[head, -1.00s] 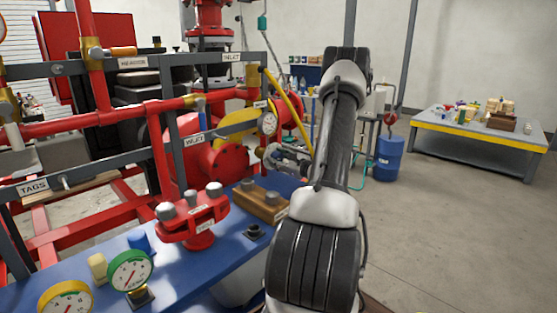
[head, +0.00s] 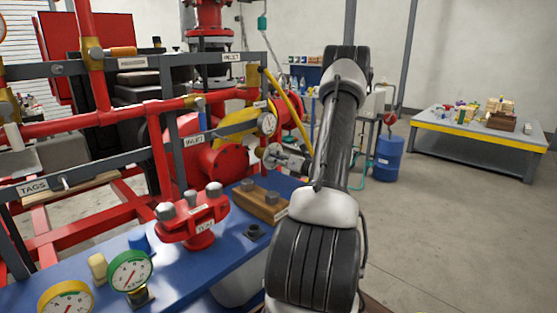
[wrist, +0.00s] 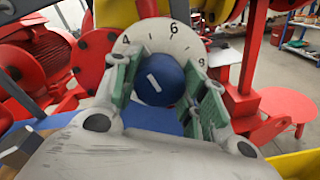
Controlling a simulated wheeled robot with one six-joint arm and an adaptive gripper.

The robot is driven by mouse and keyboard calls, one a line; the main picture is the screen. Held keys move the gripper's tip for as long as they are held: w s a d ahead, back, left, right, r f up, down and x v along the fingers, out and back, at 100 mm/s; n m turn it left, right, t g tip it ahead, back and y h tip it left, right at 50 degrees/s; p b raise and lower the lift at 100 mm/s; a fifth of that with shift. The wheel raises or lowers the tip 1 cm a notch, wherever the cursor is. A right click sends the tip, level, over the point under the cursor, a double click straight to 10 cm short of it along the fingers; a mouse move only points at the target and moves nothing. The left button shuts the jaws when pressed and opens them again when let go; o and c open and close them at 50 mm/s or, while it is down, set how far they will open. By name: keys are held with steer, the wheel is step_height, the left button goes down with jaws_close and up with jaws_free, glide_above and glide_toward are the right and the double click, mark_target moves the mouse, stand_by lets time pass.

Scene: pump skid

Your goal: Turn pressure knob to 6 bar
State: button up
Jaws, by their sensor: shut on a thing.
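The pressure knob (wrist: 158,82) is a round blue knob with a short white mark, in the middle of the wrist view. The mark slants from upper left to lower right. A pale dial plate (wrist: 189,48) behind it carries numbers; a 4 and a 6 are readable near its top. My gripper (wrist: 161,92) has green-padded fingers on the left and right of the knob and is shut on it. In the head view my gripper (head: 287,160) is at the skid's far end, below a round gauge (head: 267,124). The knob is hard to make out there.
Red pipes (head: 160,165) and grey rails stand close on the left. A blue bench (head: 185,265) carries a red manifold (head: 195,222), a wooden block (head: 262,203) and gauges. A blue drum (head: 387,158) stands behind my arm. The floor at right is open.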

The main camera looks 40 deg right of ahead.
steer(key=m, duration=0.8)
steer(key=shift+d, duration=0.1)
steer(key=shift+m+y, duration=0.3)
steer(key=shift+m, duration=0.1)
steer(key=o, duration=1)
steer(key=shift+o, duration=0.2)
steer(key=s+d, duration=0.1)
steer(key=s, duration=1.1)
steer(key=shift+r, duration=0.2)
steer(key=shift+d, duration=0.1)
